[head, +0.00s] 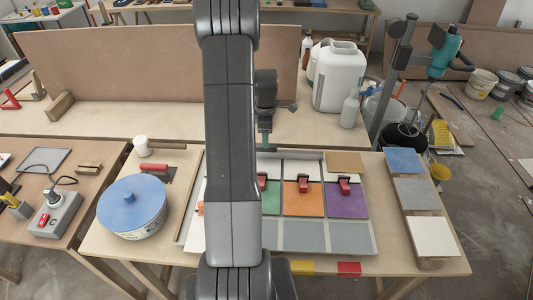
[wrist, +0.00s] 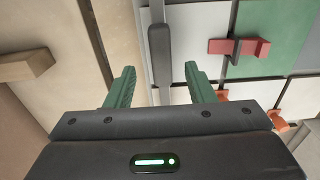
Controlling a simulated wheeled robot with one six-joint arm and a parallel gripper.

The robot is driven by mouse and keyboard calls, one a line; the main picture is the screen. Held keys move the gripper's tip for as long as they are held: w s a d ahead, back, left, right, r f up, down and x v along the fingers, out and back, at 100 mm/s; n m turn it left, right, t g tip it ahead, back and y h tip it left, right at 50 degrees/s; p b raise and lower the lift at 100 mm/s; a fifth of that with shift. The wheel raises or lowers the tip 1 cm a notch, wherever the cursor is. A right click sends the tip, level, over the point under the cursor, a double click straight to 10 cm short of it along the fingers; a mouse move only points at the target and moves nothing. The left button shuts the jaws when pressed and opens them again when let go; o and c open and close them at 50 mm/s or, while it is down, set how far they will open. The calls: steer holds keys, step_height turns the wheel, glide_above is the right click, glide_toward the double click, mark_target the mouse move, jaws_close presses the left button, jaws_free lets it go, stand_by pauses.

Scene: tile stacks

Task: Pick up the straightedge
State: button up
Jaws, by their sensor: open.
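The straightedge (wrist: 160,55) appears to be the long grey bar with a thicker dark grip in the wrist view. It lies beside white tiles, running away from me between my fingers. My gripper (wrist: 160,72) is open, with one green finger on each side of the bar's line and nothing held. I cannot tell how high the fingers are above it. In the head view my gripper (head: 266,138) shows at the back of the tile table, partly behind my arm. My arm covers the middle of that table, and I cannot make out the straightedge there.
Green, orange (head: 303,202) and purple (head: 347,204) tiles carry red clips; one clip (wrist: 240,47) is right of my fingers. A wooden block (wrist: 25,63) is at left in the wrist view.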

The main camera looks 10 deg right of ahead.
mark_target(266, 151)
step_height(266, 151, down, 5)
steer(key=shift+s+f+b, duration=0.1)
steer(key=shift+b, duration=0.9)
steer(key=shift+c, duration=0.4)
jaws_close()
steer(key=shift+r, duration=0.2)
